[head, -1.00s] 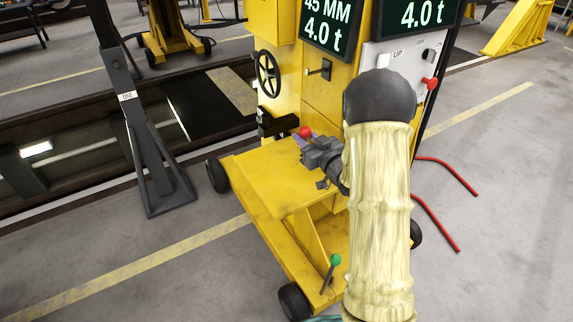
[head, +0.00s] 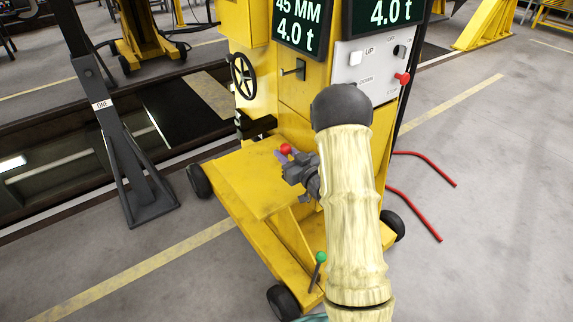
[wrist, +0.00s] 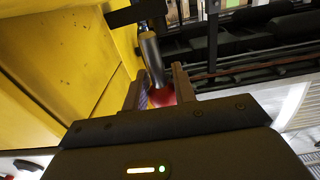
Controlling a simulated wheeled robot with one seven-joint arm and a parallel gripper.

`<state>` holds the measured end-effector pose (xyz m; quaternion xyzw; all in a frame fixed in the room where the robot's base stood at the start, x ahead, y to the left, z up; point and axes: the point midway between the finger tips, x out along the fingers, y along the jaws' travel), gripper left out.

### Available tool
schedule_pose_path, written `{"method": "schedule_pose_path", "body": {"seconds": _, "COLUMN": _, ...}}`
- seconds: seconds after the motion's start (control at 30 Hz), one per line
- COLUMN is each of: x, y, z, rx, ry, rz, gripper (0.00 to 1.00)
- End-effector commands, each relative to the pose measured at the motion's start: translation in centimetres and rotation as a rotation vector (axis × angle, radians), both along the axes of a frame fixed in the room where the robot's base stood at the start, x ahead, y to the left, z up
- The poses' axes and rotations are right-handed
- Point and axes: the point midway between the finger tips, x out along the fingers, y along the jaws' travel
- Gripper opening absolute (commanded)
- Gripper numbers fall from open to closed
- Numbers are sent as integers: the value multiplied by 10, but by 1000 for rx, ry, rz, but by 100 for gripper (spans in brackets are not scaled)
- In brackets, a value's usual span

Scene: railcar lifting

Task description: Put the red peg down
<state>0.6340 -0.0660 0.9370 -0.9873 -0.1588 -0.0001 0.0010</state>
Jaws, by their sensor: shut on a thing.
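The red peg shows as a round red head (head: 286,148) in the head view. In the wrist view its red head (wrist: 164,95) sits between the fingers, and a grey metal shaft (wrist: 152,60) extends from it away from the palm. My gripper (head: 287,157) is shut on the peg, with the two fingers (wrist: 160,90) on either side of the head. In the head view it is over the yellow base deck (head: 240,170) of the lifting jack. I cannot tell whether the peg touches anything.
The jack column (head: 300,105) stands behind, with a handwheel (head: 243,75), a black bracket (head: 255,127) and a control panel (head: 370,65). A green-knobbed lever (head: 320,258) is at the front. A dark stand (head: 140,180) and a pit are left.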

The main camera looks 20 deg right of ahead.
Motion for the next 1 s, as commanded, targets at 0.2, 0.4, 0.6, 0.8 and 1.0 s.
{"method": "schedule_pose_path", "body": {"seconds": 0.2, "x": -1, "y": -2, "z": -20, "rx": 1, "ry": 3, "rz": -3, "gripper": 2}}
{"method": "schedule_pose_path", "body": {"seconds": 0.4, "x": 0, "y": -2, "z": -41, "rx": 0, "ry": 1, "rz": -4, "gripper": 2}}
{"method": "schedule_pose_path", "body": {"seconds": 0.6, "x": -1, "y": -4, "z": -42, "rx": 0, "ry": -1, "rz": -7, "gripper": 2}}
{"method": "schedule_pose_path", "body": {"seconds": 0.8, "x": -1, "y": -5, "z": -46, "rx": 0, "ry": 0, "rz": -8, "gripper": 2}}
{"method": "schedule_pose_path", "body": {"seconds": 1.0, "x": -1, "y": -5, "z": -45, "rx": 0, "ry": 1, "rz": -8, "gripper": 49}}
